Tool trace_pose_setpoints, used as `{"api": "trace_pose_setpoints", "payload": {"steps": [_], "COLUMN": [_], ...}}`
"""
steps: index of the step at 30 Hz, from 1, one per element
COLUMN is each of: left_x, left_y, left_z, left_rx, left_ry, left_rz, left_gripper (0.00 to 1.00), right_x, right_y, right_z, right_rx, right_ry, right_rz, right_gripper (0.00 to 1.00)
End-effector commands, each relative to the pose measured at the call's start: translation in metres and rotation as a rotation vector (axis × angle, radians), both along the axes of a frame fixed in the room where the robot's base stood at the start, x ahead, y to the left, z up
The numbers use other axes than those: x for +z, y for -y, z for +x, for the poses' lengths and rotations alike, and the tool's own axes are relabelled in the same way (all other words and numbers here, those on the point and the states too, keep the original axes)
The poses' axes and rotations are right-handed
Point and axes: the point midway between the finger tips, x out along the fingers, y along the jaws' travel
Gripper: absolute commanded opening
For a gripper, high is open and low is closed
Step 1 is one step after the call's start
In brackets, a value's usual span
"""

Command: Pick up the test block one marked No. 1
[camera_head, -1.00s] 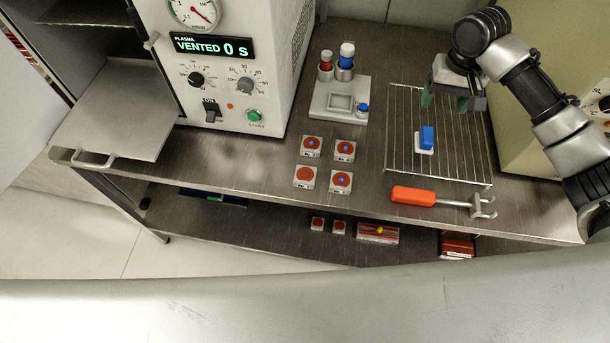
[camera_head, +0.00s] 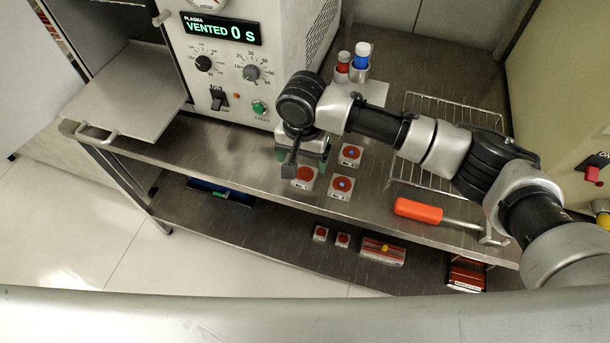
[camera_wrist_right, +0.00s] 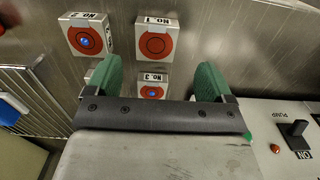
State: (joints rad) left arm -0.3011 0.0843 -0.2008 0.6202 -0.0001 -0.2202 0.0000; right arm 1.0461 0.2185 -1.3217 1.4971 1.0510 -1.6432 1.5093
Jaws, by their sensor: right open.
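Test block one (camera_wrist_right: 155,42), a pale square block with a plain red disc and a "NO. 1" label, shows at the top of the right wrist view. In the head view test block one (camera_head: 305,174) sits on the steel bench, just nearer the front edge than my right gripper (camera_head: 302,161). My right gripper (camera_wrist_right: 158,72) is open and empty, its green fingers pointing down above the blocks. Between the fingers in the wrist view is block No. 3 (camera_wrist_right: 152,87), with a blue dot. In the head view the gripper hides that block. My left gripper is not in view.
Block No. 2 (camera_wrist_right: 87,38), blue-dotted, stands beside block one. Another blue-dotted block (camera_head: 350,155) is near. The plasma machine (camera_head: 240,75) stands behind the gripper. Right are a wire rack (camera_head: 462,108) and an orange-handled tool (camera_head: 418,211). A lower shelf holds smaller items.

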Motion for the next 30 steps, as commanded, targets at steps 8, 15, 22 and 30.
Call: {"api": "trace_pose_setpoints", "payload": {"steps": [8,15,22,30], "left_x": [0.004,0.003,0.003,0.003], "left_y": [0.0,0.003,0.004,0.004], "left_z": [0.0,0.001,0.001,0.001], "left_rx": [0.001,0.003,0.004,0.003], "left_ry": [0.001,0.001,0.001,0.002], "left_rz": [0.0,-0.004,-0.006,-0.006], "left_gripper": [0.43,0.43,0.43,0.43], "right_x": [-0.03,-0.055,-0.056,-0.055], "right_y": [0.005,0.005,0.005,0.005], "right_z": [-0.002,-0.002,-0.002,-0.002], "right_rx": [0.0,0.001,0.001,0.001], "right_ry": [-0.001,0.001,0.001,0.001], "right_rz": [-0.002,-0.001,0.0,0.0], "right_gripper": [0.83,0.83,0.81,0.4]}}
